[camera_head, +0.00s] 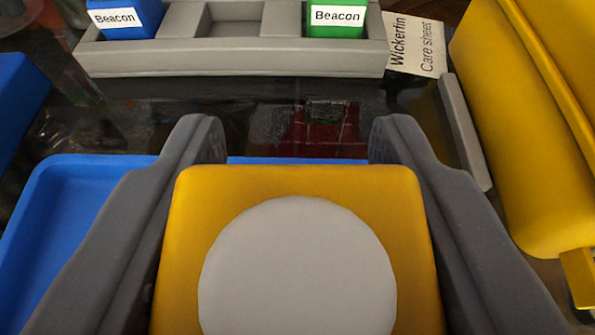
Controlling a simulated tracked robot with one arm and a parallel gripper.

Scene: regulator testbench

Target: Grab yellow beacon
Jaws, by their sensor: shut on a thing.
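My gripper (297,150) is seen from behind, its two dark grey fingers on either side of a yellow block. The yellow block, taken as the yellow beacon (410,205), has a round light grey disc (297,270) on the face toward the camera. My gripper is shut on it. Its lower part is cut off by the bottom of the picture, and no label shows on it. It hides part of the blue tray behind it.
A grey rack (230,60) at the back holds a blue beacon (122,22) and a green beacon (337,20), with an empty slot between. A care sheet (415,45) lies beside it. A blue tray (75,185) is behind the gripper; a large yellow object (520,130) stands right.

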